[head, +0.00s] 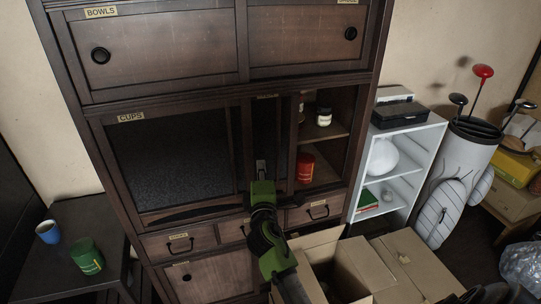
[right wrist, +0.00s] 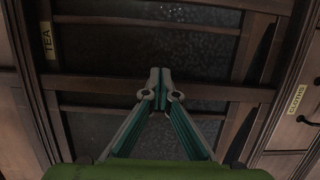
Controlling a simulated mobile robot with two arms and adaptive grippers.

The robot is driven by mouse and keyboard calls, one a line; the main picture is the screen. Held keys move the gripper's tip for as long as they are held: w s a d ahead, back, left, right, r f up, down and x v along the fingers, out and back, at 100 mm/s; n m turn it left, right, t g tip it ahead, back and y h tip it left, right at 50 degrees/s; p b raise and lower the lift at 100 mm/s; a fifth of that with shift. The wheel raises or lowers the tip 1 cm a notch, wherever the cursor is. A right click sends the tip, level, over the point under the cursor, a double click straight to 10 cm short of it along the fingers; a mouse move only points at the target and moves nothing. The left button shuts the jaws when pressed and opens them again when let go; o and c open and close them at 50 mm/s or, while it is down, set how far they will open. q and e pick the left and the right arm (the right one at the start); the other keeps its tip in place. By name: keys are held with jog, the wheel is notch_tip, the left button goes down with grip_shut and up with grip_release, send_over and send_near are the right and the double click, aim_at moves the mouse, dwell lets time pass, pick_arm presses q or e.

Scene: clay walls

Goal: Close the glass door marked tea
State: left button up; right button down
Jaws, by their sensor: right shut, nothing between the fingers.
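The dark cabinet has a glass door labelled TEA (right wrist: 47,40). In the head view the tea door (head: 266,130) shows as a narrow dark pane beside the cups door (head: 170,155). To its right the compartment stands open, with a red tin (head: 305,167) and a jar (head: 324,115) on its shelves. My right gripper (head: 261,168), green and shut with nothing in it, is in front of the tea door's lower part. In the right wrist view its fingertips (right wrist: 160,78) are together by a wooden bar across the glass; contact cannot be told. My left gripper is out of view.
Drawers, one labelled CLOTHS (right wrist: 297,100), lie below the doors. Open cardboard boxes (head: 345,270) stand on the floor at the cabinet's front right. A white shelf (head: 412,140) and a golf bag (head: 462,165) are to the right. A small table (head: 75,225) with cups is at left.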

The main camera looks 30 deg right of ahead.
aim_at(273, 149)
jog(key=x, duration=0.5)
jog(key=shift+w+d, duration=0.2)
jog(key=shift+w, duration=0.1)
jog(key=d, duration=0.1)
jog(key=s+d+p, duration=0.1)
jog(key=d, duration=0.1)
jog(key=shift+s+d, duration=0.1)
jog(key=shift+s, duration=0.05)
jog(key=shift+d+p, duration=0.2)
jog(key=shift+p, duration=0.1)
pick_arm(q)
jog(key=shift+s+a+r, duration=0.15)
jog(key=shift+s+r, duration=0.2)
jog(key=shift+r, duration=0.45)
pick_arm(e)
jog(key=shift+d, duration=0.1)
